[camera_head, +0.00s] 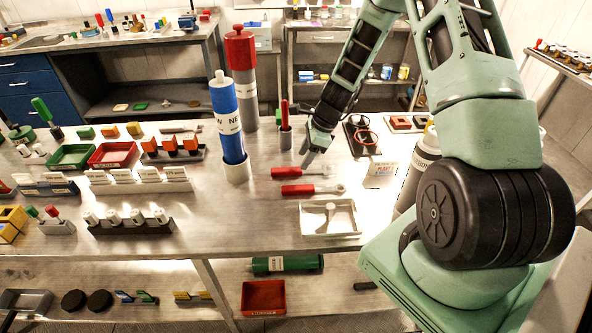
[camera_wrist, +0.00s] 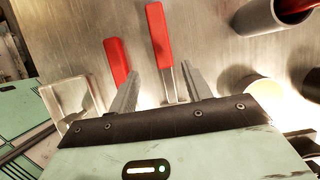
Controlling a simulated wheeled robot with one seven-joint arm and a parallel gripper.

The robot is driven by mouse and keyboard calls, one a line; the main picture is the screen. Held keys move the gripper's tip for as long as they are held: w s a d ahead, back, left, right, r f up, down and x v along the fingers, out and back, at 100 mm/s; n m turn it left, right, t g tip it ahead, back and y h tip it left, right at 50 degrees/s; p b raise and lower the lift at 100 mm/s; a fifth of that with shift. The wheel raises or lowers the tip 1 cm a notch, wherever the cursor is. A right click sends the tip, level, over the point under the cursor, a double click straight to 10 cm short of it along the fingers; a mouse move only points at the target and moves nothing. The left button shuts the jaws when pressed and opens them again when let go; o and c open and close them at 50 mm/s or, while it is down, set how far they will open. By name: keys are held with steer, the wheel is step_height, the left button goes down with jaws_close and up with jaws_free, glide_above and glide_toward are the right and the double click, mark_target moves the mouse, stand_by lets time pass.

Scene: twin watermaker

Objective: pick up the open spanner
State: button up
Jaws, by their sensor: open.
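Two red-handled metal tools lie side by side on the steel bench. The farther one (camera_head: 287,173) has its handle to the left and its metal end below my gripper (camera_head: 311,158). The nearer one (camera_head: 298,190) lies parallel to it, with a wider metal head at the right. I cannot tell for sure which is the open spanner. In the wrist view my gripper (camera_wrist: 160,85) is open and empty. The farther tool's handle (camera_wrist: 158,35) and metal shank show between the fingers. The nearer tool's handle (camera_wrist: 117,60) lies left of them, its head hidden behind the left finger.
A shallow pale tray (camera_head: 310,222) stands in front of the tools. A grey cup (camera_head: 285,138) with a red-handled tool stands behind them. A blue cylinder (camera_head: 226,120) stands to the left, and a small sign (camera_head: 381,172) to the right.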

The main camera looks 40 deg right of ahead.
mark_target(295, 169)
steer(key=shift+w+p+x, duration=0.2)
steer(key=shift+p+x, duration=0.35)
steer(key=shift+x, duration=0.75)
steer(key=shift+w+p+x, duration=0.2)
steer(key=shift+p+x, duration=0.3)
steer(key=shift+x, duration=0.85)
steer(key=shift+r, duration=0.1)
jaws_close()
